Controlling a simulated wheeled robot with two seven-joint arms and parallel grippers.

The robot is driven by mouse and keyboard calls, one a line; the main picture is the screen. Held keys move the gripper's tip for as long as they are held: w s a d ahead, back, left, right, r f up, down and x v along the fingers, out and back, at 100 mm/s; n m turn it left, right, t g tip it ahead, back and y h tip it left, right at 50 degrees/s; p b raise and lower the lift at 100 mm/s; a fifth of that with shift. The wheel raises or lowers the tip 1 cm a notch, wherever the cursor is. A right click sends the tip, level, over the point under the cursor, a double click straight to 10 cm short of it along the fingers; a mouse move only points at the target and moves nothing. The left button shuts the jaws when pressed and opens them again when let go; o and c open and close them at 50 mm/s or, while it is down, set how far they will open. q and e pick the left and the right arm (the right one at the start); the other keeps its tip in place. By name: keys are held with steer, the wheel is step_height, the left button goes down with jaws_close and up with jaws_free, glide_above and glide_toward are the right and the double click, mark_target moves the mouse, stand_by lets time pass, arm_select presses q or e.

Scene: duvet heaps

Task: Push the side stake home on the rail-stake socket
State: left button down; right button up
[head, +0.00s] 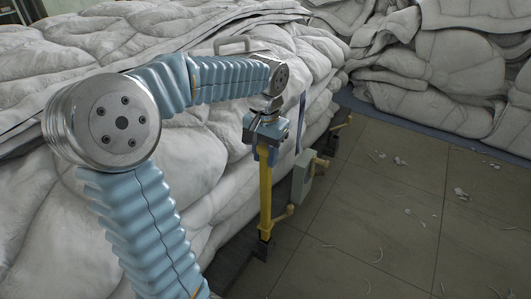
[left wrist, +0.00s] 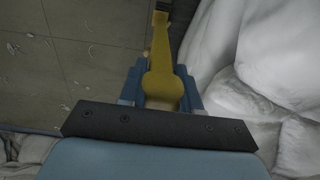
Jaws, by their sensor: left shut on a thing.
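The side stake (head: 265,195) is a yellow bar standing about upright beside the duvet heap. My left gripper (head: 267,152) is shut on its upper end from above. In the left wrist view the stake (left wrist: 161,50) runs away from between the blue fingers (left wrist: 160,90). Its lower end meets a dark rail-stake socket (head: 262,248) low on the heap's floor-side edge. How deep the stake sits in it I cannot tell. My right gripper is not in view.
White duvets (head: 190,200) bulge close on the stake's left. A grey-green box (head: 303,176) and a wooden-coloured peg (head: 284,214) are just right of the stake. More duvets (head: 440,80) are piled at the back right. The tiled floor (head: 390,220) is mostly clear, with small scraps.

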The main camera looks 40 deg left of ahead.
mark_target(266, 173)
arm_select(q)
steer(key=shift+f+b, duration=2.7)
steer(key=shift+f, duration=1.25)
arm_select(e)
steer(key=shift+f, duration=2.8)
arm_select(q)
steer(key=c, duration=0.7)
jaws_free()
steer(key=shift+r, duration=0.5)
step_height(266, 173, up, 13)
steer(key=shift+f+p, duration=0.1)
steer(key=shift+p, duration=1.15)
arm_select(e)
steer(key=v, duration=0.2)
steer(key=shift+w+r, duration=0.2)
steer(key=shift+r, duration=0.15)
